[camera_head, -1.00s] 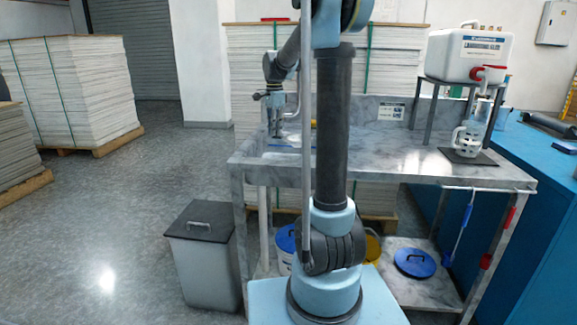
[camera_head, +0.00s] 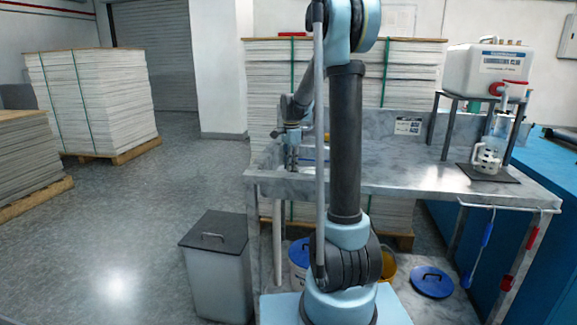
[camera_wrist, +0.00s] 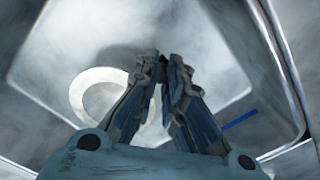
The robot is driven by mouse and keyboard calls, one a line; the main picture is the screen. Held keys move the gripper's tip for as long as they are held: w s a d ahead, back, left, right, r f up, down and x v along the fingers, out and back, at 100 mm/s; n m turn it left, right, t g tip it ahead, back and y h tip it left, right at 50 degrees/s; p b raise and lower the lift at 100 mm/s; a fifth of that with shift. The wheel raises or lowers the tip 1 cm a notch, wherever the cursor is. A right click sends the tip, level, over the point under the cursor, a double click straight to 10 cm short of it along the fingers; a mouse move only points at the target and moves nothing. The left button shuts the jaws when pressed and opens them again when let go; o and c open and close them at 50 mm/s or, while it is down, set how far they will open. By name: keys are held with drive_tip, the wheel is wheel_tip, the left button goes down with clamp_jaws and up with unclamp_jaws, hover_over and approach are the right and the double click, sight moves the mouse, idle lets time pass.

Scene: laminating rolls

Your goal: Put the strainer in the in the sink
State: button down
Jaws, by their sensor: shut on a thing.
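The sink (camera_head: 262,160) is a recessed basin at the left end of the grey counter. My gripper (camera_head: 291,160) is down at it, partly small and hard to make out in the head view. In the wrist view, my gripper (camera_wrist: 162,62) points into the pale metal basin (camera_wrist: 215,35), with its fingers close together. A pale ring (camera_wrist: 88,88), apparently the strainer, shows at the left of the fingers. They cover its right part, where they appear shut on it. I cannot tell whether the ring touches the basin floor.
A thin blue rod (camera_wrist: 240,119) lies right of the fingers. The basin walls stand close around the gripper. A white jug (camera_head: 487,155) on a dark mat and a white tank (camera_head: 485,68) stand at the counter's right. The counter middle is clear. A grey bin (camera_head: 215,265) stands below.

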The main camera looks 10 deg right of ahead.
drive_tip(key=c, duration=1.7)
unclamp_jaws()
wheel_tip(320, 180, up, 12)
drive_tip(key=shift+r, duration=0.1)
